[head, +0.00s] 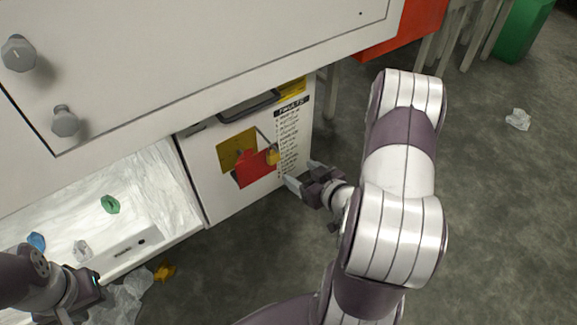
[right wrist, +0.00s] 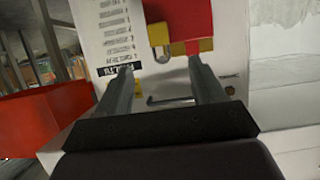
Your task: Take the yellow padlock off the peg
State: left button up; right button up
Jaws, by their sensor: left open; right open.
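The small yellow padlock (head: 272,157) hangs at the right edge of a red piece (head: 252,170) on the white panel's front. In the right wrist view the padlock (right wrist: 159,34) shows its grey shackle, just beyond and between my fingertips, apart from them. I cannot make out the peg clearly. My right gripper (head: 301,176) is open and empty, just right of the padlock; its two fingers also show in the right wrist view (right wrist: 160,66). My left gripper (head: 92,288) is at the lower left, by the open bay; its fingers are hardly visible.
The panel carries a yellow plate (head: 232,150), a printed list (head: 290,135) and a dark handle (head: 248,105). The white cabinet (head: 200,50) overhangs it. The lit bay (head: 150,190) holds crumpled film and small coloured pieces. The floor (head: 500,220) at right is mostly clear.

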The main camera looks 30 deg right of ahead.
aim_at(276, 155)
jog(key=b+x, duration=0.2)
jog(key=x, duration=0.2)
jog(key=b+x, duration=0.2)
jog(key=x, duration=0.2)
jog(key=b+x, duration=0.2)
jog(key=x, duration=0.1)
jog(key=shift+w+f, duration=0.25)
jog(key=shift+f, duration=0.15)
jog(key=shift+w, duration=0.3)
jog(key=c, duration=1.3)
jog(key=shift+o, duration=0.2)
jog(key=shift+r+p, duration=0.4)
jog(key=shift+r, duration=0.1)
jog(key=shift+s+d, duration=0.1)
